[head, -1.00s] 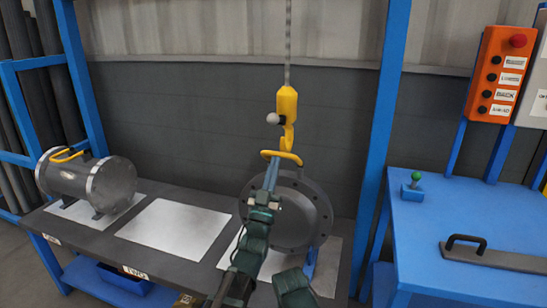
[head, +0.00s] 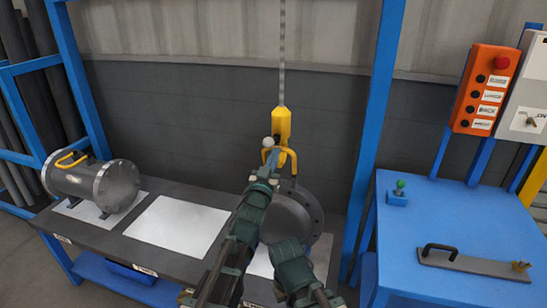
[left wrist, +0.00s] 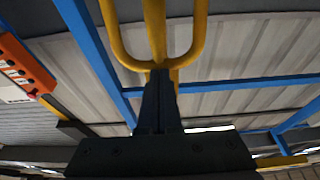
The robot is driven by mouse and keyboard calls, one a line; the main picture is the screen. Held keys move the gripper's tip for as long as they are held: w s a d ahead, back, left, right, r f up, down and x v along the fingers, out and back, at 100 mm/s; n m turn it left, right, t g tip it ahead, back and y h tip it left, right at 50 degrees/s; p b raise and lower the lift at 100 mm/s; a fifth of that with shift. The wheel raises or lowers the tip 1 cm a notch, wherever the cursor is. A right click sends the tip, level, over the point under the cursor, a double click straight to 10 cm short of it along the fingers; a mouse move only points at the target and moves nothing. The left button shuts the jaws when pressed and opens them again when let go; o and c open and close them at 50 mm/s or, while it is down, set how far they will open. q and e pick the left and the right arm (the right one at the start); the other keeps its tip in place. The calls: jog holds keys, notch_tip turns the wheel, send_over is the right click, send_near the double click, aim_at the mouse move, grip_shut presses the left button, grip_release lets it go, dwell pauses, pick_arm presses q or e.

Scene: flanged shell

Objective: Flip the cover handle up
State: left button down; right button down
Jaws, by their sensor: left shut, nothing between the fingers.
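The dark round flanged cover (head: 305,212) stands at the right end of the grey bench, partly hidden behind my left arm. Its yellow handle (head: 294,154) stands up from the top edge of the cover, close to the yellow hoist hook (head: 283,124). In the left wrist view the handle is a yellow U-shaped bar (left wrist: 191,52), with another yellow bar showing inside it. My left gripper (head: 272,150) is shut and empty at the handle; its fingertips (left wrist: 160,76) appear against the bar, though contact is uncertain. My right gripper is not in view.
A grey cylindrical shell (head: 92,182) with a yellow handle lies at the bench's left. A bare white mat (head: 178,227) lies between. The hoist chain (head: 282,55) hangs above.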

pick_arm(q)
jog(key=shift+w+r, duration=0.2)
jog(key=shift+w, duration=0.05)
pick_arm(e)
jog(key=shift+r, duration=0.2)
pick_arm(q)
jog(key=shift+s, duration=0.15)
jog(key=s+a, duration=0.3)
jog(key=s, duration=0.6)
jog(key=shift+f, duration=0.15)
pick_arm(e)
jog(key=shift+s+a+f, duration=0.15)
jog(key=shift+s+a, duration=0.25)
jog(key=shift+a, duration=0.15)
